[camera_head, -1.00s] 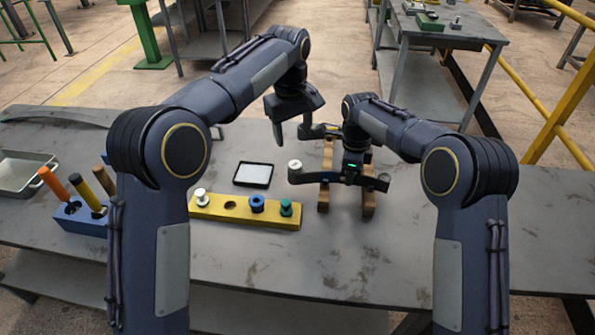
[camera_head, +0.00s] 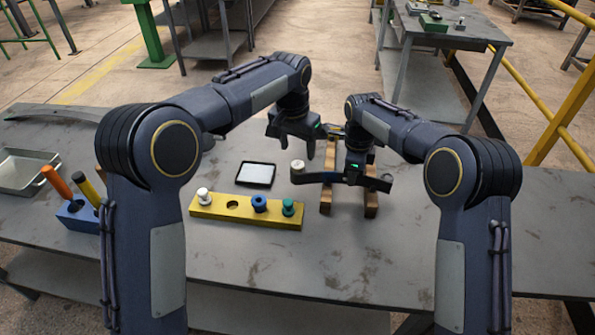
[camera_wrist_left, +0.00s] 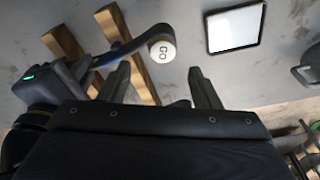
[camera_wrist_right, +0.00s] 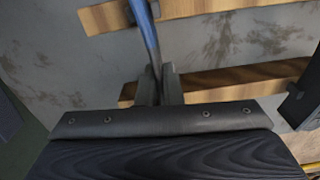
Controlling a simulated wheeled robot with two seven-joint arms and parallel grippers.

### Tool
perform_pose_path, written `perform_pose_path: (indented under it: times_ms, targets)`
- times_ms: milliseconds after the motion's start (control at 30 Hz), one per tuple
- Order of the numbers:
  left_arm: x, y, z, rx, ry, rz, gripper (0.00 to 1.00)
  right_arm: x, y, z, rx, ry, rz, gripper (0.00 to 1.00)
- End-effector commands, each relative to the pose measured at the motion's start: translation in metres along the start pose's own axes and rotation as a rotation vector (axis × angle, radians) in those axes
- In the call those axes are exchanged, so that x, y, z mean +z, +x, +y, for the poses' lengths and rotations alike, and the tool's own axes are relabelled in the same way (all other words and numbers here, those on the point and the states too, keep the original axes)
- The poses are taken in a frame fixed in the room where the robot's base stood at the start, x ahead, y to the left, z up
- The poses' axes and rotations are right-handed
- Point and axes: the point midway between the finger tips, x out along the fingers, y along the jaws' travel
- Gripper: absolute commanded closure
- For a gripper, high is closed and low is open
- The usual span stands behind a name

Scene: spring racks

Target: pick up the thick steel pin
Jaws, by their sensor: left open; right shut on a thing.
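A pale round cap marked GO (camera_wrist_left: 161,48) sits at one end of a curved dark blue bar (camera_wrist_left: 128,50). In the head view this steel-coloured pin head (camera_head: 298,165) is at the bar's left end; its shaft is hidden. My left gripper (camera_head: 292,145) is open and empty near it, and its fingers (camera_wrist_left: 160,75) in the left wrist view point towards the cap from either side, apart from it. A paler pin (camera_head: 204,195) stands in the yellow block; I cannot tell which pin is thicker.
The yellow block (camera_head: 220,211) also holds a blue piece (camera_head: 259,203) and a teal piece (camera_head: 288,207), with one hole empty. A black-framed pad (camera_head: 255,174) lies behind it. Wooden rails (camera_head: 327,198) lie under the bar. A blue holder (camera_head: 77,217) stands left.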

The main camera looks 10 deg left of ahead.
Motion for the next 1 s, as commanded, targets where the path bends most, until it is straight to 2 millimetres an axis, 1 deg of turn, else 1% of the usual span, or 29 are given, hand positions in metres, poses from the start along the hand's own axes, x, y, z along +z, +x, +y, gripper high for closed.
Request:
perform_pose_path:
  times_ms: [167,300,433,533,733,767,1000]
  targets:
    - [0.001,0.013,-0.001,0.000,-0.001,-0.002,0.43,0.000,-0.002,-0.001,-0.006,0.001,-0.003,1.00]
    - [0.003,0.035,-0.004,0.000,-0.001,-0.003,0.43,0.000,-0.002,-0.001,-0.006,0.001,-0.003,1.00]
    - [0.003,0.051,-0.004,0.000,-0.001,-0.002,0.43,0.000,-0.002,-0.001,-0.006,0.001,-0.003,1.00]
    - [0.003,0.057,-0.004,0.000,-0.001,0.000,0.43,0.000,-0.002,-0.001,-0.006,0.001,-0.003,1.00]
    - [0.003,0.057,-0.004,0.000,-0.001,0.001,0.43,0.000,-0.002,-0.002,-0.006,0.001,-0.003,1.00]
    - [0.003,0.057,-0.004,0.000,-0.001,0.001,0.44,0.000,-0.002,-0.002,-0.006,0.001,-0.003,1.00]
    - [0.003,0.057,-0.004,0.000,-0.001,0.001,0.75,0.000,-0.002,-0.002,-0.006,0.001,-0.003,1.00]
